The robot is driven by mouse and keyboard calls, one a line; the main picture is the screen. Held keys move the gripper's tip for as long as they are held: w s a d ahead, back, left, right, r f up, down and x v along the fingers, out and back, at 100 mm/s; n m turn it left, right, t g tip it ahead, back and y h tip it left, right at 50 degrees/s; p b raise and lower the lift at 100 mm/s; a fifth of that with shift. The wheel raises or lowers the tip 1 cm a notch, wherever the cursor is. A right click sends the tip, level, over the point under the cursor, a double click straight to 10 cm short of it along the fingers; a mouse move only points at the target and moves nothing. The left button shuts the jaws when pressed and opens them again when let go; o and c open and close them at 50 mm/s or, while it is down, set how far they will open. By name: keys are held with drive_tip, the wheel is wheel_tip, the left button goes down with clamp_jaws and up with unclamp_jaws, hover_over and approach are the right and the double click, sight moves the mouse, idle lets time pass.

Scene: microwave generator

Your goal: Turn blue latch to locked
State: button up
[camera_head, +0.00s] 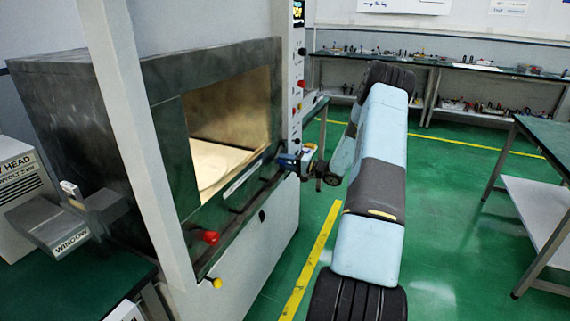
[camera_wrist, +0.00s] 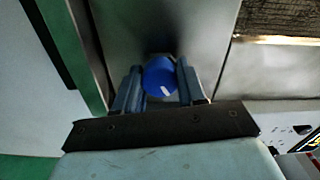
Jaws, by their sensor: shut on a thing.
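The blue latch (camera_wrist: 160,76) shows in the wrist view as a round blue knob with a white mark on its face. It sits between the two fingers of my gripper (camera_wrist: 158,88), one finger on each side. My gripper is shut on it. In the head view my gripper (camera_head: 303,158) reaches the right front edge of the microwave generator (camera_head: 225,130), just below the control column. The blue latch is small there and hard to separate from the blue fingers.
A red knob (camera_head: 211,237) and a yellow knob (camera_head: 217,283) stick out at the front. A white post (camera_head: 130,130) stands before the machine. Green floor is free at the right, beside a table (camera_head: 545,140).

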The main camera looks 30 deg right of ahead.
drive_tip(key=shift+s+f, duration=0.15)
drive_tip(key=shift+f, duration=0.15)
drive_tip(key=o, duration=0.8)
drive_tip(key=shift+o, duration=1.4)
drive_tip(key=shift+r, duration=0.15)
drive_tip(key=v, duration=1.3)
drive_tip(key=shift+s+d, duration=0.15)
drive_tip(key=shift+d, duration=0.1)
